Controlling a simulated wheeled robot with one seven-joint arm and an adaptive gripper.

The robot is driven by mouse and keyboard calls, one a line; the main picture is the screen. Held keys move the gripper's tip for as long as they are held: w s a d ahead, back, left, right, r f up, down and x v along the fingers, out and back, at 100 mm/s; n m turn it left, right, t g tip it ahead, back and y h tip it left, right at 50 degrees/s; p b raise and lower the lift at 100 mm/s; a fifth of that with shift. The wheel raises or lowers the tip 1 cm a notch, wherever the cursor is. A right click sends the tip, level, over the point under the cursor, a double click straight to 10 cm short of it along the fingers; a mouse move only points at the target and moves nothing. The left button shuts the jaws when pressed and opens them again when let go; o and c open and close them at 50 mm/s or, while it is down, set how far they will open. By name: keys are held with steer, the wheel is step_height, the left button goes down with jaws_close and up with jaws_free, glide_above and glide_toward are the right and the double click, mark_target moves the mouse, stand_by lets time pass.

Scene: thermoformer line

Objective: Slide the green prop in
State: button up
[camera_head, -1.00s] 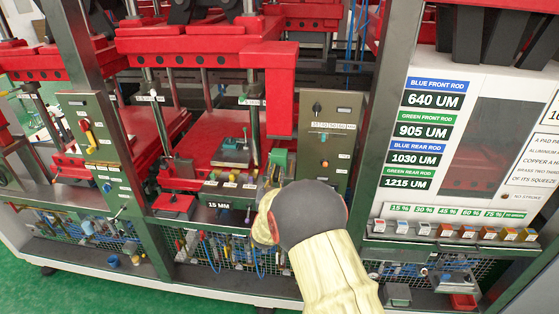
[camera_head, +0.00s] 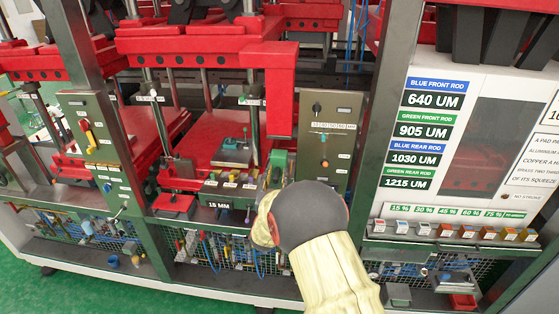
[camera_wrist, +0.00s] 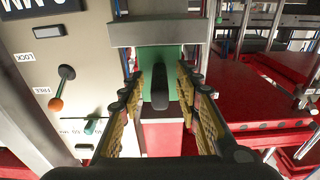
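The green prop (camera_wrist: 147,62) is in the middle of the wrist view, below a grey metal bar, with a dark upright handle-like piece (camera_wrist: 160,88) on its front. In the head view, a green part (camera_head: 279,158) shows just beyond my wrist at the front of the press. My gripper (camera_wrist: 160,82) is open, with one finger on each side of the dark piece. Small gaps seem to show on both sides, so I see no clear grip. In the head view my wrist hides the fingers.
A panel with LOCK and FREE labels and an orange-tipped lever (camera_wrist: 62,88) stands close on the left in the wrist view. A red platen (camera_wrist: 250,100) is on the right. In the head view, a control panel (camera_head: 328,140) and steel post stand right of the green part.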

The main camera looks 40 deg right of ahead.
steer(key=shift+f, duration=0.2)
steer(key=v, duration=1.2)
steer(key=shift+r, duration=0.2)
